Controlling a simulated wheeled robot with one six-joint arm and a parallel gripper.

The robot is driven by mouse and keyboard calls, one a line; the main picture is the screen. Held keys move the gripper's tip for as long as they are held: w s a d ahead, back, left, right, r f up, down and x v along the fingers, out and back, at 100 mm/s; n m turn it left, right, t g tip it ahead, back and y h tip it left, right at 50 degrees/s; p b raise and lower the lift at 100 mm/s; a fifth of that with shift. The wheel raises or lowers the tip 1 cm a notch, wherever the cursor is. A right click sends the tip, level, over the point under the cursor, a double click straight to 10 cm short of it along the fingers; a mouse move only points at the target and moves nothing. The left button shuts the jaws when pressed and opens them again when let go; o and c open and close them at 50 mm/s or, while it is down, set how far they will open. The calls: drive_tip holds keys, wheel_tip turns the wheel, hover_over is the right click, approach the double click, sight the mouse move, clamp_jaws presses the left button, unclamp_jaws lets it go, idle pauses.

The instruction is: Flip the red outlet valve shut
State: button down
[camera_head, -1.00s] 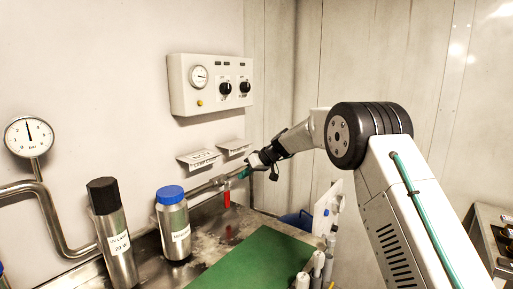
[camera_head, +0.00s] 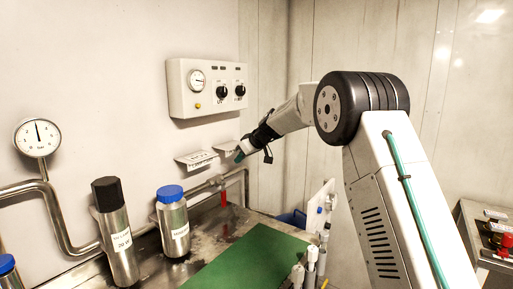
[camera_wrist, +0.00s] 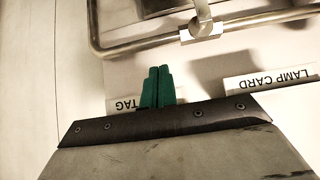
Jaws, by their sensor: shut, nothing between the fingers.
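The red outlet valve handle (camera_head: 223,199) hangs straight down below the steel pipe (camera_head: 205,187) in the head view, close to the back wall. I cannot make out the red handle in the wrist view, where the pipe (camera_wrist: 130,47) and a metal fitting (camera_wrist: 203,27) cross the top. My gripper (camera_head: 239,156) is above the pipe and a little right of the handle, apart from both. Its green fingers (camera_wrist: 157,70) are together and empty in the wrist view.
A blue-capped bottle (camera_head: 173,225) and black-capped cylinder (camera_head: 116,235) stand left; a green mat (camera_head: 250,262) lies in front.

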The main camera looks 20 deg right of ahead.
drive_tip(key=v, duration=0.9)
drive_tip(key=s+a+r, duration=0.1)
drive_tip(key=s, duration=0.5)
drive_tip(key=s+a+r+m+g, duration=0.1)
drive_tip(key=s, duration=0.5)
drive_tip(key=shift+s+a+r+h, duration=0.25)
drive_tip(key=shift+a+r+h, duration=0.05)
drive_tip(key=shift+a+r, duration=0.05)
drive_tip(key=shift+g, duration=0.3)
